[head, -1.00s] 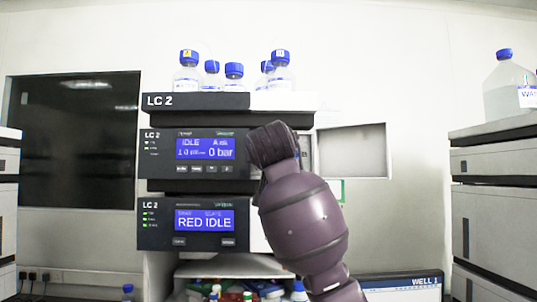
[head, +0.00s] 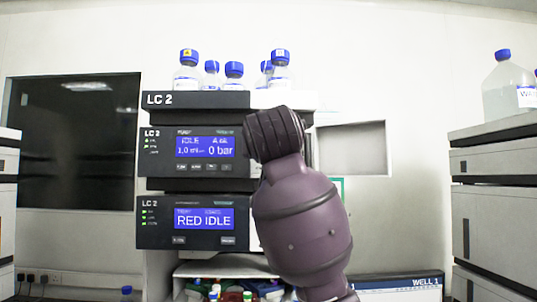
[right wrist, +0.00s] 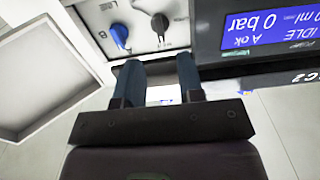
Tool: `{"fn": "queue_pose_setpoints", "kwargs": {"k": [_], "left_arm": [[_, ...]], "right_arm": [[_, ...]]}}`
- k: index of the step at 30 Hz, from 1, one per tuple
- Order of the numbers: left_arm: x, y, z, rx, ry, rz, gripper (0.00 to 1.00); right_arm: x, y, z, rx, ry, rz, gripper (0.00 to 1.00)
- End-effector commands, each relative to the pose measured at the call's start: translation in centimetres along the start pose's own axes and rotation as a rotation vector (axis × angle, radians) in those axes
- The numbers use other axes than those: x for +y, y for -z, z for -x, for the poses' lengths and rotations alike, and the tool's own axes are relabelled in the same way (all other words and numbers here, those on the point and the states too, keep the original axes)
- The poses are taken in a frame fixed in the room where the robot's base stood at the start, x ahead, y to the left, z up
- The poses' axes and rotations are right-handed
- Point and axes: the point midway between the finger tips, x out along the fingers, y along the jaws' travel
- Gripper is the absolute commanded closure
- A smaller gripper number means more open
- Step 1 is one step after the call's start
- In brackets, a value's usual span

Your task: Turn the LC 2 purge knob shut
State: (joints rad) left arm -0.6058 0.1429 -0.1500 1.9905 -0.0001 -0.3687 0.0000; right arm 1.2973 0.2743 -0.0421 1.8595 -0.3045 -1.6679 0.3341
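The LC 2 stack's upper module (head: 190,166) shows IDLE and 0 bar in the head view. My right arm covers the right part of its front there, so its knobs are hidden. The right wrist view shows this panel upside down, with a blue knob (right wrist: 120,35) and a smaller dark knob (right wrist: 159,23) beside it on a pale face. Which one is the purge knob is not readable. My right gripper (right wrist: 158,64) is open, with an empty gap between its two fingers. The fingertips appear below the knobs in the picture, apart from both. My left gripper is out of view.
Several blue-capped bottles (head: 233,74) stand on top of the stack. The lower module (head: 160,222) is beneath, above a shelf of coloured caps. Other instrument stacks stand at the left (head: 6,190) and right (head: 495,205) edges.

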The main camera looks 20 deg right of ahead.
Motion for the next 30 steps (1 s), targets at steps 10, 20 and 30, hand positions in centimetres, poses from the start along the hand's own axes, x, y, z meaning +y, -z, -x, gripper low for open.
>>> {"fn": "queue_pose_setpoints", "kwargs": {"k": [10, 20, 30], "left_arm": [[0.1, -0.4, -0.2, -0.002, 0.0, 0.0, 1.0], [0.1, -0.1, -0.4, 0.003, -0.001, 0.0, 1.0], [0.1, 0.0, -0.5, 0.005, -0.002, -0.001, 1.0]], "right_arm": [[0.0, 0.0, 3.4, 0.0, 0.0, 0.0, 0.65], [0.0, 0.0, 3.5, -0.001, 0.0, 0.0, 0.65], [-0.3, 0.9, 3.5, 0.055, 0.019, 0.028, 0.65]]}}
